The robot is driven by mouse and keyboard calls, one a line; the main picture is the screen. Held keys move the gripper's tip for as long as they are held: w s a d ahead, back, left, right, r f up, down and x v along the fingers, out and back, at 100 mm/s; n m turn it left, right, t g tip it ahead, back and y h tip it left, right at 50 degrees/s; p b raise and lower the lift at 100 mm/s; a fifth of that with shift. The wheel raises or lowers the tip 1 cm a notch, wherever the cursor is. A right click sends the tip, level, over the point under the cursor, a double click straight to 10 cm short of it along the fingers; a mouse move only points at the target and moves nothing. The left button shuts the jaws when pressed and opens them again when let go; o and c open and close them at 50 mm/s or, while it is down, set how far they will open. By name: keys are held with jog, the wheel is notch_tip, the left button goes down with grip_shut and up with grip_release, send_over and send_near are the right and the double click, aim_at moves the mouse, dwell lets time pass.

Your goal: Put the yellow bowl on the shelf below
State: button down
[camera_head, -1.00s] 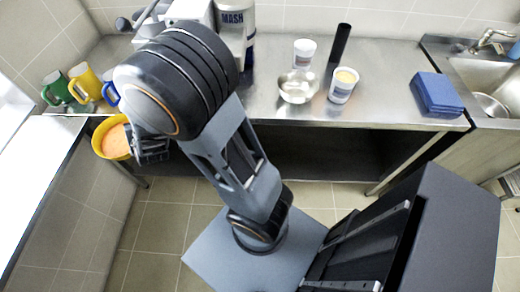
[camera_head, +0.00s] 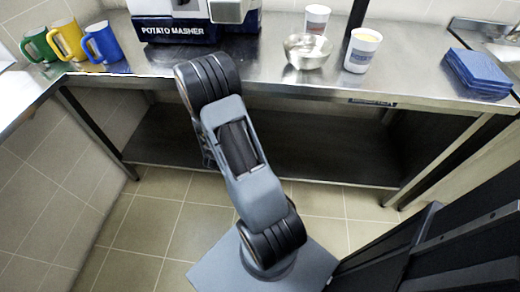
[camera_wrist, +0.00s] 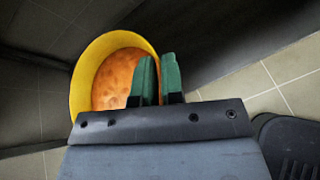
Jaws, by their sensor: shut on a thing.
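The yellow bowl (camera_wrist: 84,85), with an orange, speckled filling inside, shows in the wrist view. My gripper (camera_wrist: 159,60) has green fingers shut on the bowl's right rim, one finger inside and one outside. In the head view the bowl and gripper are hidden behind my arm. The dark lower shelf (camera_head: 310,150) runs beneath the steel counter in the head view, and its visible part is bare. I cannot tell whether the bowl touches anything.
Green (camera_head: 40,45), yellow (camera_head: 68,40) and blue (camera_head: 103,43) mugs stand on the counter's left. A potato masher box (camera_head: 178,30), metal bowl (camera_head: 307,52), white cup (camera_head: 362,50) and blue stack (camera_head: 478,72) are also on top. Counter legs (camera_head: 95,130) flank the shelf opening.

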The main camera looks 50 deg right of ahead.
jog(key=s+d+f+m+g+h+b, duration=0.1)
jog(key=s+d+f+m+g+b, duration=0.1)
jog(key=s+d+f+g+b, duration=0.3)
jog(key=s+d+f+m+g+b, duration=0.1)
jog(key=s+f+m, duration=0.2)
jog(key=f, duration=0.4)
jog(key=m+g+b, duration=0.4)
jog(key=b, duration=0.6)
send_over(280, 167)
jog(key=shift+y, duration=0.4)
notch_tip(280, 167, down, 17)
jog(key=shift+r, duration=0.1)
jog(key=c, duration=1.7)
grip_release()
jog(key=o, duration=0.5)
jog(key=shift+c, duration=0.2)
